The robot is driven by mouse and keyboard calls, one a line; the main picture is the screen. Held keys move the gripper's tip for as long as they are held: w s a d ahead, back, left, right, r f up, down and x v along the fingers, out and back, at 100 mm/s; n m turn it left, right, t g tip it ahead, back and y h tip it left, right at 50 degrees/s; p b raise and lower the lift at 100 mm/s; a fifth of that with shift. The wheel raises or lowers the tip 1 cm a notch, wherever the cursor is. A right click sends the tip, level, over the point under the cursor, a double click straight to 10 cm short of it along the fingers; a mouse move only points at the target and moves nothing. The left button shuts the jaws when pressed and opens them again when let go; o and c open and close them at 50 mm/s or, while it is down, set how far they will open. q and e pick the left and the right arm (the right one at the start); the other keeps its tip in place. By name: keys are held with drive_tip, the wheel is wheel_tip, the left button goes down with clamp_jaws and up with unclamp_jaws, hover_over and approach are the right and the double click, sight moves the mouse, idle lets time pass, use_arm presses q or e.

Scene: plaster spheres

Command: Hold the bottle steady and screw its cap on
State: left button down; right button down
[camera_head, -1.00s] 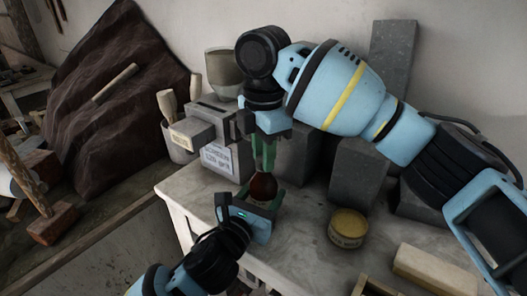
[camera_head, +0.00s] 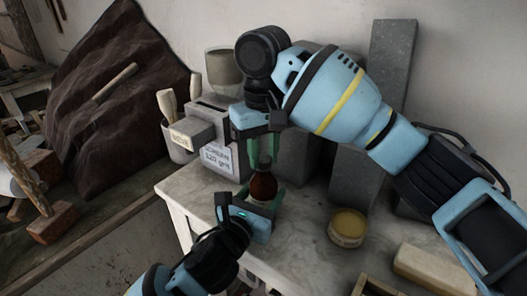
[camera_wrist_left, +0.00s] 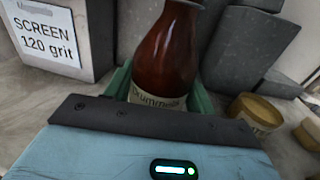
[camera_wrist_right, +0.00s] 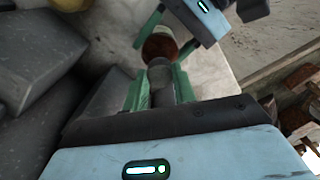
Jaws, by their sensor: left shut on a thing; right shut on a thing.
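The brown glass bottle (camera_head: 263,187) stands upright at the near edge of the grey table. It also shows in the left wrist view (camera_wrist_left: 168,55), with its label low on the body and its top cut off by the frame. My left gripper (camera_head: 262,199) is shut around the bottle's lower body, with green fingers on both sides. My right gripper (camera_head: 263,158) points down from above and is shut on the dark grey cap (camera_wrist_right: 159,74). The cap is in line with the bottle's neck. I cannot tell how far down it sits.
A yellow-topped tin (camera_head: 347,226) stands right of the bottle. Grey boxes (camera_head: 217,158) with a "SCREEN 120 grit" label and grey stone blocks (camera_head: 355,172) stand behind. A pale block (camera_head: 434,272) lies at the front right. Some tabletop around the tin is clear.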

sight(257, 203)
drive_tip(key=c, duration=1.1)
unclamp_jaws()
drive_tip(key=shift+o, duration=0.2)
wheel_tip(257, 203, up, 12)
use_arm(q)
drive_tip(key=shift+c, duration=2.2)
unclamp_jaws()
drive_tip(key=shift+v, duration=3.9)
use_arm(e)
drive_tip(key=shift+f, duration=0.2)
